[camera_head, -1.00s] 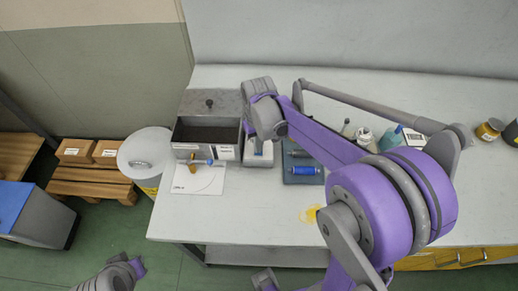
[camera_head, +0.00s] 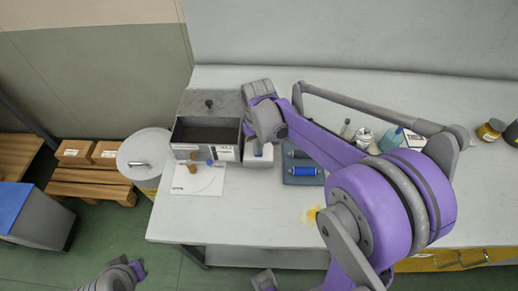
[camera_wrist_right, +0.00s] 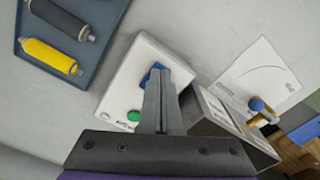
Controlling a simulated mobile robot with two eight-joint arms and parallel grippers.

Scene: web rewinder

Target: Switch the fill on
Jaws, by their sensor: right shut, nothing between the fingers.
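A small white box with a blue control (camera_wrist_right: 153,77) and a green button (camera_wrist_right: 133,115) lies under my right gripper (camera_wrist_right: 160,76) in the right wrist view. The gripper is shut and empty, its tips over the blue control. I cannot tell whether they touch it. The white box (camera_head: 258,155) also shows in the head view, partly covered by my right wrist; the fingers are hidden there. A brass fitting with a blue knob (camera_head: 209,162) sits at the front of the open grey bin (camera_head: 207,131), and the knob shows in the wrist view (camera_wrist_right: 256,104).
A tray (camera_wrist_right: 38,48) with rollers stands right of the white box in the head view. A marked white sheet (camera_head: 198,182) lies before the bin. Bottles and jars (camera_head: 364,137) stand behind my right arm. The table front is mostly clear, with a yellow stain (camera_head: 310,215).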

